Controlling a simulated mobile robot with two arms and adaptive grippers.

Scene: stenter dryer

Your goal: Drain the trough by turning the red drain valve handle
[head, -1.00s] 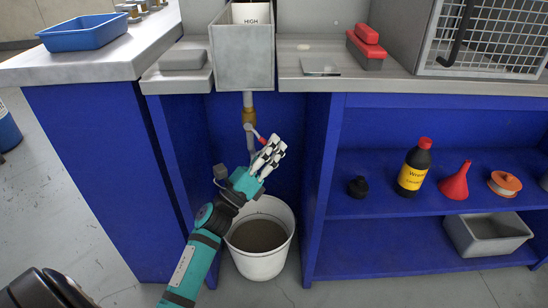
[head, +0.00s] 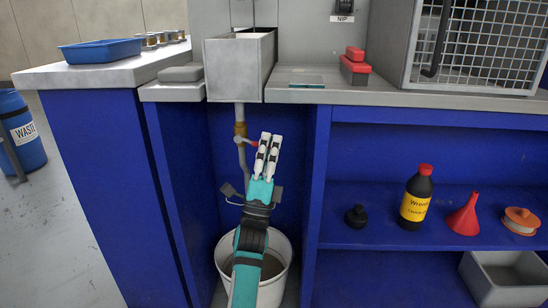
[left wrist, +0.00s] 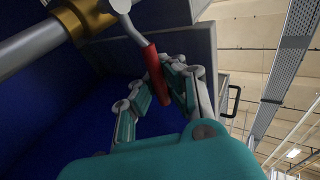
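The red drain valve handle (head: 254,143) sticks out from the brass valve (head: 240,130) on the pipe below the grey trough (head: 241,68). My left gripper (head: 269,140) is at the handle, its fingers pointing up. In the left wrist view, the red handle (left wrist: 157,76) lies between the two fingers of my left gripper (left wrist: 165,85), with its free end toward the palm. Whether the fingers press on it is unclear. A white bucket (head: 223,262) with dark content stands below, partly hidden by my left arm. My right gripper is out of view.
Blue cabinet walls (head: 183,190) flank the narrow bay around the pipe. At right, a shelf (head: 350,258) holds a black bottle (head: 416,198), a red funnel (head: 463,215) and an orange spool (head: 519,221). A blue waste drum (head: 20,135) stands far left.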

